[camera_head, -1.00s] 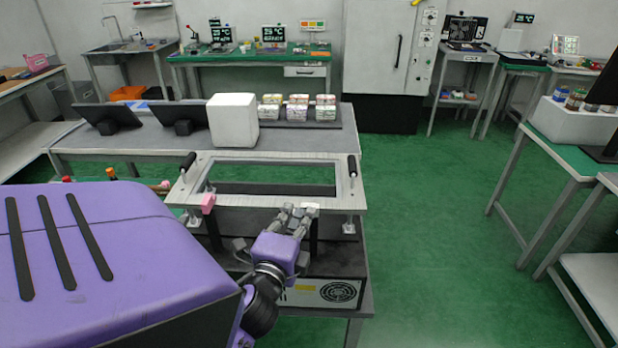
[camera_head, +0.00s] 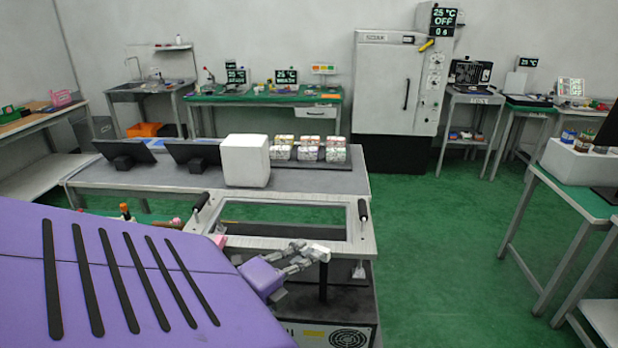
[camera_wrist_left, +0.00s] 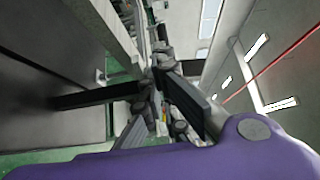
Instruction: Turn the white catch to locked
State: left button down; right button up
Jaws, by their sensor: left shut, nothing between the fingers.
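A white catch (camera_head: 321,250) shows at the front rail of a pale rectangular frame (camera_head: 290,244) in the head view. My left gripper (camera_head: 303,257) is at the front of this rail, close to the left side of the catch. It is shut with nothing held. Whether its fingertips touch the catch is not clear. In the left wrist view my gripper's dark finger parts (camera_wrist_left: 158,88) show, but I cannot make out the catch there. My right gripper is out of view.
The frame has a black handle (camera_head: 363,210) at its right and another at its left. A pink catch (camera_head: 219,241) is on the left of the front rail. A white block (camera_head: 245,160) and two dark screens stand on the table behind.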

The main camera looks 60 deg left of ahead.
pick_arm(q)
jog(key=h, duration=0.1)
jog(key=m+h, duration=0.1)
jog(key=shift+w+a+h, duration=0.1)
jog(key=shift+a+h, duration=0.15)
jog(key=shift+h, duration=0.05)
jog(key=shift+w+a, duration=0.15)
jog(key=m+h, duration=0.1)
jog(key=h, duration=0.1)
jog(key=w+a+m+h+b, duration=0.1)
jog(key=m+h, duration=0.1)
jog(key=shift+a+h, duration=0.15)
jog(key=shift+h, duration=0.15)
jog(key=shift+w+a+r, duration=0.1)
jog(key=shift+w+a, duration=0.2)
jog(key=shift+w, duration=0.05)
jog(key=shift+w+a+p, duration=0.2)
jog(key=shift+w+p, duration=0.1)
jog(key=shift+p, duration=0.05)
jog(key=shift+w, duration=0.15)
dwell(0.4)
